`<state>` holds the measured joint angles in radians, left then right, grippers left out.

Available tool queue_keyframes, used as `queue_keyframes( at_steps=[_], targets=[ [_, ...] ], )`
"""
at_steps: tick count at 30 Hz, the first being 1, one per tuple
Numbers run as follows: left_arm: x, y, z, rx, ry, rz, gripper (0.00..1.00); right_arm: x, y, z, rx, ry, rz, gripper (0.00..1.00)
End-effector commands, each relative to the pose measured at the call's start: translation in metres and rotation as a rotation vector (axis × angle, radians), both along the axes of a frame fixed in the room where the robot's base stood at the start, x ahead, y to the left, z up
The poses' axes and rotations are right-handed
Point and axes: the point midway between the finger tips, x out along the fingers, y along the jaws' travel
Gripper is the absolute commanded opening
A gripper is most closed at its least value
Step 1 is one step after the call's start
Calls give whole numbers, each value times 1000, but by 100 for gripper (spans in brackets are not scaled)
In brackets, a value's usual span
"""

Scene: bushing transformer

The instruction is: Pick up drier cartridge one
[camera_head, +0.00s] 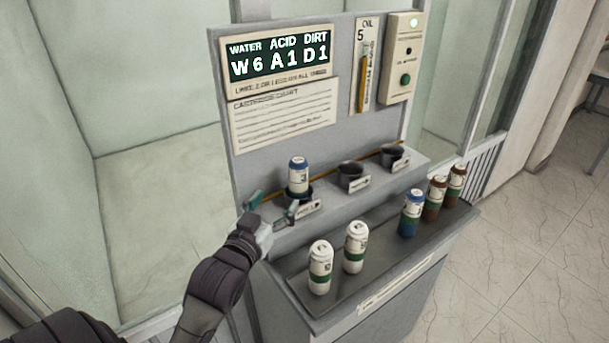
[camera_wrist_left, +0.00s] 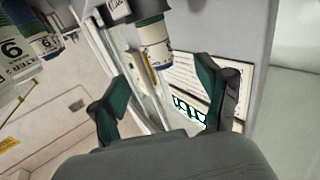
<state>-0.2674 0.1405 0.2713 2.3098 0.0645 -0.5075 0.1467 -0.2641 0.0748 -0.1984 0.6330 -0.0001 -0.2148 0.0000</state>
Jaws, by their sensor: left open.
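Several drier cartridges show in the head view; I cannot tell which is number one. A blue-capped cartridge (camera_head: 298,177) stands upright in the left socket (camera_head: 300,196). On the lower tray (camera_head: 375,263) stand two white-capped cartridges with green bands, the front one (camera_head: 320,268) and the one beside it (camera_head: 356,248). Another blue-capped cartridge (camera_head: 411,213) stands further right. My left gripper (camera_head: 272,208) is open and empty, near the left socket. The left wrist view shows its spread fingers (camera_wrist_left: 168,100) with a blue-capped cartridge (camera_wrist_left: 152,35) above and beyond them. My right gripper is not visible.
Two brown-capped cartridges (camera_head: 435,198) (camera_head: 456,185) stand at the tray's right end. The middle socket (camera_head: 352,177) and right socket (camera_head: 394,157) look empty. A display (camera_head: 279,60) reads W6 A1 D1. The upright panel (camera_head: 345,128) stands behind the sockets; the tray's middle has bare room.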

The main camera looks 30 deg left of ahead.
Motion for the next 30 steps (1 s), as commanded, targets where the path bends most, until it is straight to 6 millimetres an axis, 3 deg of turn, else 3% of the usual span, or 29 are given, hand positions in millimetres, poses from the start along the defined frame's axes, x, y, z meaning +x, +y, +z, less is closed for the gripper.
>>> queue_keyframes(
  at_steps=[6, 9, 12, 20, 24, 30],
  targets=[
    [44, 9, 3, 0, -2, 0, 76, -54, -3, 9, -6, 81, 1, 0],
    [60, 12, 2, 0, 0, -1, 76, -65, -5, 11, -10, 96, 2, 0],
    [70, 13, 1, 0, 1, -1, 76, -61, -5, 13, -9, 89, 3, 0],
    [94, 16, 2, 0, 2, 0, 76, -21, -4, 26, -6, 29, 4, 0],
    [115, 19, 0, 1, 1, 0, 76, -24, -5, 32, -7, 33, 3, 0],
    [126, 21, -2, 2, 1, -1, 76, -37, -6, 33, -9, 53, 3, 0]
  ],
)
